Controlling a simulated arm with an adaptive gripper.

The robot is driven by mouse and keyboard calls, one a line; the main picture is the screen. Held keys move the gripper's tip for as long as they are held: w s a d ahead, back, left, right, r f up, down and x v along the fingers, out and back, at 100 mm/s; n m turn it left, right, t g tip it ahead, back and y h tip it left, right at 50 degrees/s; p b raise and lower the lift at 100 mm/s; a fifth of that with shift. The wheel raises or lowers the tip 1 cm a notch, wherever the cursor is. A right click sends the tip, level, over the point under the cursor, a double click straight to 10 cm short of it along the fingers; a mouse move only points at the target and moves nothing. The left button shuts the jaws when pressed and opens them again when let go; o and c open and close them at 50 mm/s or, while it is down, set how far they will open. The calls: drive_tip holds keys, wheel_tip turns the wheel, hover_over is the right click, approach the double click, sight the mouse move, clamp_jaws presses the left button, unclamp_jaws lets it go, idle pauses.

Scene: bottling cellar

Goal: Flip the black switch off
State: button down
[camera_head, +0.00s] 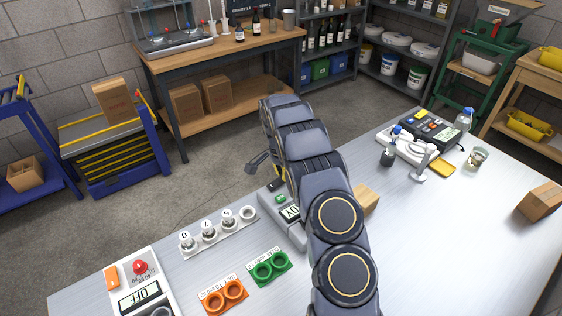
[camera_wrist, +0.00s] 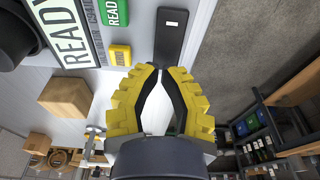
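The black switch (camera_wrist: 172,32) is a dark oblong piece with a small white mark, in the upper middle of the wrist view. In the head view a dark piece (camera_head: 276,184) by the table's far edge, partly behind my arm, seems to be it. My gripper (camera_wrist: 161,70) has ridged yellow fingers with dark pads. Their tips come together just below the switch in the picture, with an almond-shaped gap behind and nothing held. I cannot tell whether they touch the switch. In the head view my arm mostly hides the gripper.
A READY display (camera_wrist: 66,28), a green label (camera_wrist: 115,10) and a yellow button (camera_wrist: 120,55) are left of the switch. A cardboard box (camera_wrist: 66,97) is near. On the table stand a knob strip (camera_head: 218,234), orange rings (camera_head: 223,296) and green rings (camera_head: 268,267).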

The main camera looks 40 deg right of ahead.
drive_tip(key=shift+d+f, duration=0.1)
drive_tip(key=shift+f, duration=0.55)
drive_tip(key=shift+w+d+f+y, duration=0.1)
drive_tip(key=shift+f+y, duration=0.2)
drive_tip(key=shift+y, duration=0.2)
drive_tip(key=shift+f, duration=0.15)
drive_tip(key=shift+r, duration=0.2)
drive_tip(key=shift+r, duration=0.7)
